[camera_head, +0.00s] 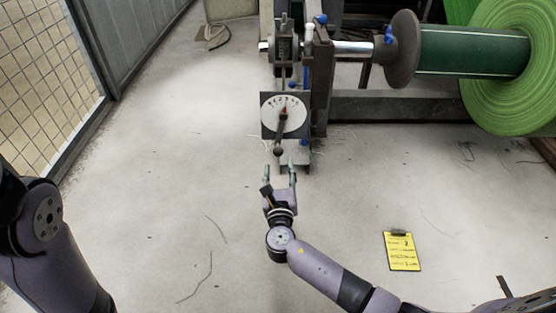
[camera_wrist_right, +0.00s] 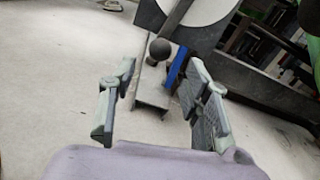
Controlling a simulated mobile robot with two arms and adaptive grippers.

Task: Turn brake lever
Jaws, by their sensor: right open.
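The brake lever (camera_head: 281,132) is a dark arm crossing a white round dial with a red mark, and it ends low in a dark ball knob (camera_head: 278,151). In the right wrist view the knob (camera_wrist_right: 159,48) shows just beyond the fingertips, between their lines. My right gripper (camera_head: 280,172) is open and empty, just in front of and below the knob in the head view. Its two fingers also show apart in the right wrist view (camera_wrist_right: 162,78). I see no contact with the knob. My left arm shows at the left edge, but its gripper is out of view.
The dial's square plate (camera_head: 267,131) is on the machine frame (camera_head: 322,80). A green roll (camera_head: 495,65) on a shaft stands at the upper right. A yellow clipboard (camera_head: 402,252) lies on the floor. A mesh fence (camera_head: 45,75) stands left. Floor left of the lever is mostly clear.

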